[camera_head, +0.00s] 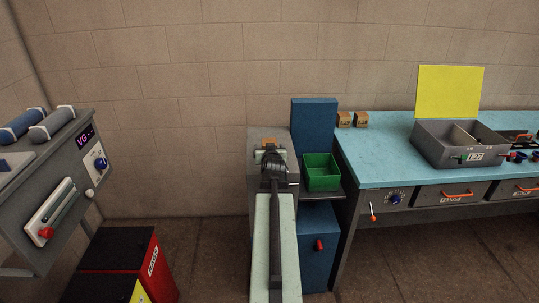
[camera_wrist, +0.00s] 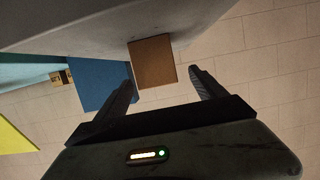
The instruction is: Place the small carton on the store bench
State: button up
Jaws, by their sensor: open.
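A small brown carton (camera_head: 268,146) shows just beyond my gripper (camera_head: 272,160) in the head view, at a grey stand or cabinet; my gripper partly hides it. In the wrist view the carton (camera_wrist: 153,62) appears between the two spread fingers of my gripper (camera_wrist: 162,77), against the grey surface. My gripper is open, and I cannot tell whether either finger touches the carton. A bench with a light blue top (camera_head: 385,150) stands at the right; two small brown cartons (camera_head: 344,119) (camera_head: 361,119) sit on its back left corner.
A green bin (camera_head: 321,172) and a tall blue panel (camera_head: 314,125) stand between the stand and the bench. A grey box (camera_head: 462,146) with a raised yellow panel (camera_head: 447,91) sits on the bench. The bench's left front top is clear. A red cabinet (camera_head: 125,262) stands at left.

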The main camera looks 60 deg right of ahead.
jog(key=b+x, duration=0.2)
jog(key=x, duration=0.6)
jog(key=shift+s+f, duration=0.15)
jog(key=shift+s, duration=0.05)
